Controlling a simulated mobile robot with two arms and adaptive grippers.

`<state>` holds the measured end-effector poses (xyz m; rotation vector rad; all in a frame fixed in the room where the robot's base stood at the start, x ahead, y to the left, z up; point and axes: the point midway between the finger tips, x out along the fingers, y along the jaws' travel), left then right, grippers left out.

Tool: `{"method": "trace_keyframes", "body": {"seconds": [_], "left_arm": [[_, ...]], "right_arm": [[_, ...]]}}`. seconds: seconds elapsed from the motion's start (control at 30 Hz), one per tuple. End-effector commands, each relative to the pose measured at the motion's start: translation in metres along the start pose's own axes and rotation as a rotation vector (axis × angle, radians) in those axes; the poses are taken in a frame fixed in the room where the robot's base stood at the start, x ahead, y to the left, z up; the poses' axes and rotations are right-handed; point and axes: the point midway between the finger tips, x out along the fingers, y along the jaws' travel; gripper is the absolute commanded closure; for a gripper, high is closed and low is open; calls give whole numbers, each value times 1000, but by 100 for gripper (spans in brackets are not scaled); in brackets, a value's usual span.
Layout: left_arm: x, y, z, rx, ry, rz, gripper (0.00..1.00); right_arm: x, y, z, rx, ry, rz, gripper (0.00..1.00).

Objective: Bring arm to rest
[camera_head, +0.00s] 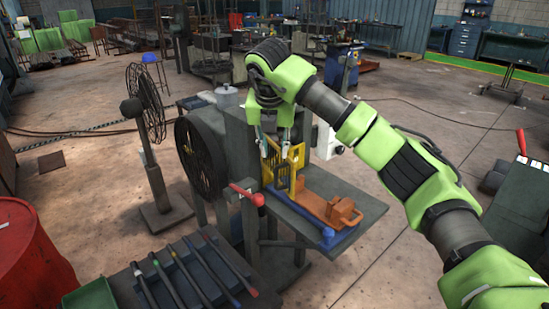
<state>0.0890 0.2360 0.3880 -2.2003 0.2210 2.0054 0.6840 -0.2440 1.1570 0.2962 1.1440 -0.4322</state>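My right arm comes in from the right edge and reaches across to the machine in the middle. My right gripper (274,154) points down, with its two fingers apart and nothing seen held between them. Its fingertips are at the upper left edge of a yellow guard-like frame (294,163); I cannot tell whether they touch it. The capstan machine has a dark spoked wheel (200,155) on its left and a red-knobbed lever (247,194) in front. My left gripper is not in view.
An orange-brown block (323,210) lies on the machine's grey table (362,217), beside a blue strip. A tool bench (128,293) with several coloured-tip rods is at the front. A red drum (30,262) and a standing fan (146,100) are at left. Open floor lies behind right.

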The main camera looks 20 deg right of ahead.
Motion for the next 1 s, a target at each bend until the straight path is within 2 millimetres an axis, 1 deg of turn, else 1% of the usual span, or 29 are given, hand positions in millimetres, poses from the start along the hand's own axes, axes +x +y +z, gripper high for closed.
{"method": "trace_keyframes", "body": {"seconds": [0.03,0.13,0.57,0.67,0.77,0.83,0.87,0.9,0.93,0.97,1.0], "left_arm": [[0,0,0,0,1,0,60],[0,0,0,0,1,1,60],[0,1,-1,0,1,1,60],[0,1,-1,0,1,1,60],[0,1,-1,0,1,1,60],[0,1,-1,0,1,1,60],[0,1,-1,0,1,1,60],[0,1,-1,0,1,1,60],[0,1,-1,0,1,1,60],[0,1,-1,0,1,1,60],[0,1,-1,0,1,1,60]], "right_arm": [[-4,0,0,0,0,0,74],[-7,0,-1,-1,2,-2,74],[-6,0,-2,-2,4,-2,74],[-1,9,-8,-21,14,27,74],[12,39,-29,-81,48,126,74],[22,72,-55,-140,87,243,74],[25,90,-69,-166,107,307,74],[27,113,-89,-199,136,399,74],[27,130,-105,-219,159,472,74],[25,147,-121,-238,181,548,74],[19,168,-143,-254,213,653,74]]}}
